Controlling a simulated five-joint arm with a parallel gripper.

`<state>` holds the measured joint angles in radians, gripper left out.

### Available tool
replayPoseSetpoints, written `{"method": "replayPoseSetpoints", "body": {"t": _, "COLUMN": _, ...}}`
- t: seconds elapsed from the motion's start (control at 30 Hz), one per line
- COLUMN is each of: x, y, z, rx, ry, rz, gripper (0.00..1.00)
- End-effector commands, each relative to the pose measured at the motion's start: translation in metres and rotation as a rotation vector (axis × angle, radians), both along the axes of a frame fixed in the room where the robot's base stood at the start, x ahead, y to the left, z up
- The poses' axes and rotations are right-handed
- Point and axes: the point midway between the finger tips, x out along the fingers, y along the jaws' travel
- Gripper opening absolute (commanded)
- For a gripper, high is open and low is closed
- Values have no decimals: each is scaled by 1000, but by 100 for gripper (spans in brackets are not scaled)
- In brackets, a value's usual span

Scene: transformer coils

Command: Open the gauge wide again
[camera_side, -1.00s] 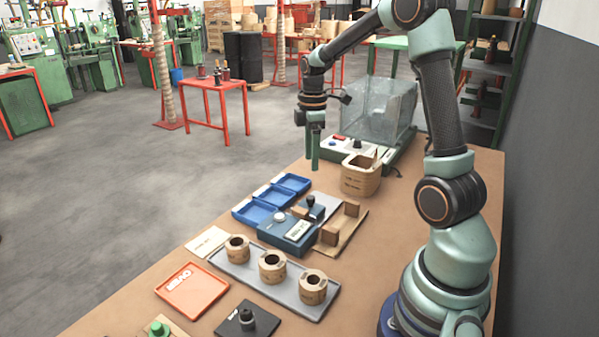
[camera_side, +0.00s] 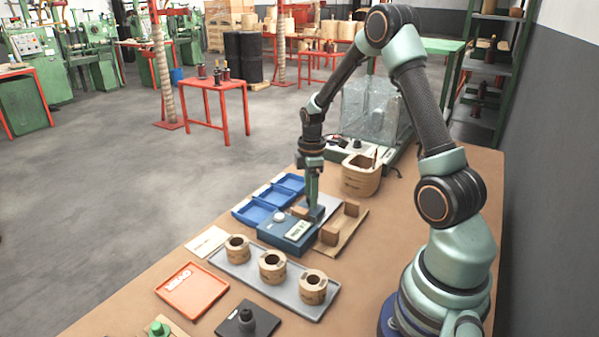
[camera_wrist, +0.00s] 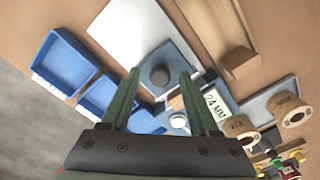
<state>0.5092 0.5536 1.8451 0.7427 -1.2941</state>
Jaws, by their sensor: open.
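The gauge is a blue box (camera_side: 284,237) with a white round button and a display plate, near the middle of the bench. In the wrist view the plate (camera_wrist: 214,102) reads 24 MM. The gauge's dark round knob (camera_wrist: 160,75) shows between my fingertips in that view, with the white button (camera_wrist: 179,121) nearer my palm. My gripper (camera_side: 313,203) points down at the gauge's far end, its green fingers apart with one on each side of the knob. In the side view the fingers hide the knob, and I cannot tell whether they touch it.
Blue trays (camera_side: 254,211) lie left of the gauge. A wooden fixture with blocks (camera_side: 330,236) lies close on its right. Several brown coils stand on a grey tray (camera_side: 226,265) in front. A round tan container (camera_side: 360,175) stands behind right.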

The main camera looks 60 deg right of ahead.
Motion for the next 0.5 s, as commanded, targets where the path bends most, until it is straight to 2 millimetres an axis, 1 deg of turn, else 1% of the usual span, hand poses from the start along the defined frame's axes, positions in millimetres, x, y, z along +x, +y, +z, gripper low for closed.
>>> {"method": "replayPoseSetpoints", "body": {"t": 0.07, "x": 0, "y": 0, "z": 0, "rx": 0, "ry": 0, "rz": 0, "gripper": 62}}
{"method": "replayPoseSetpoints", "body": {"t": 0.1, "x": 0, "y": 0, "z": 0, "rx": 0, "ry": 0, "rz": 0, "gripper": 46}}
{"method": "replayPoseSetpoints", "body": {"t": 0.17, "x": 0, "y": 0, "z": 0, "rx": 0, "ry": 0, "rz": 0, "gripper": 24}}
{"method": "replayPoseSetpoints", "body": {"t": 0.2, "x": 0, "y": 0, "z": 0, "rx": 0, "ry": 0, "rz": 0, "gripper": 8}}
{"method": "replayPoseSetpoints", "body": {"t": 0.23, "x": 0, "y": 0, "z": 0, "rx": 0, "ry": 0, "rz": 0, "gripper": 0}}
{"method": "replayPoseSetpoints", "body": {"t": 0.5, "x": 0, "y": 0, "z": 0, "rx": 0, "ry": 0, "rz": 0, "gripper": 0}}
